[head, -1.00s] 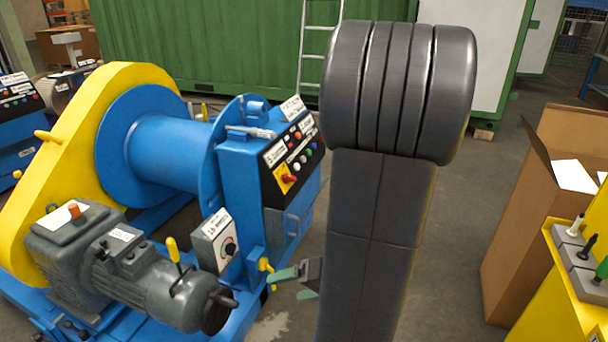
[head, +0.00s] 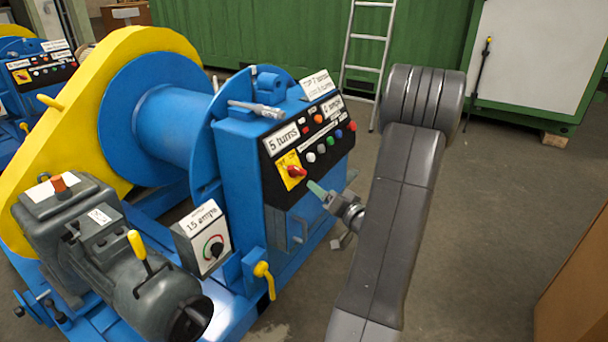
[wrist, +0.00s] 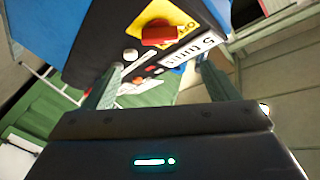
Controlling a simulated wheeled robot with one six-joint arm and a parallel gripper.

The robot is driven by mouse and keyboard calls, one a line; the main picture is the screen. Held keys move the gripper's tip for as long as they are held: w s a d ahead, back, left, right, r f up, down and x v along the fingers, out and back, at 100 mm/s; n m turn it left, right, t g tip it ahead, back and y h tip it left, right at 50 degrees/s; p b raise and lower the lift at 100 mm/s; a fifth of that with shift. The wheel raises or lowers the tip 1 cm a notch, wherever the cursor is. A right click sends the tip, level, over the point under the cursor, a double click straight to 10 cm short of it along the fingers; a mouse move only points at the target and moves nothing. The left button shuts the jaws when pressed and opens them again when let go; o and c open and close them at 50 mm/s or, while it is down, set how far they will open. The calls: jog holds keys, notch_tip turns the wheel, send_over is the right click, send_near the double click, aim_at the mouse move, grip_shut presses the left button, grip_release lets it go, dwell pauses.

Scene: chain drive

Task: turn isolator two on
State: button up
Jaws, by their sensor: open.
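A red rotary switch on a yellow plate (head: 293,171) sits on the black sloped panel of the near blue winch. In the wrist view the red knob (wrist: 158,35) lies at the top centre, and its yellow plate shows lettering that looks like OFF. My gripper (head: 318,190) is open beside the panel, close to the switch at its lower right. In the wrist view its green fingers (wrist: 158,82) are apart with the panel's edge between them, not around the knob. A second machine has a similar red and yellow switch (head: 22,76) at the far left. No number marking either isolator is readable.
Coloured buttons (head: 322,148) and a "5 turns" label (head: 283,139) flank the switch. Below are a dial box (head: 206,240), a yellow handle (head: 265,277) and a grey motor (head: 140,280). A cardboard box (head: 575,290) stands right.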

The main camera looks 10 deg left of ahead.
aim_at(300, 171)
jog(key=x, duration=1.1)
jog(key=shift+w+a+f, duration=0.1)
jog(key=c, duration=1)
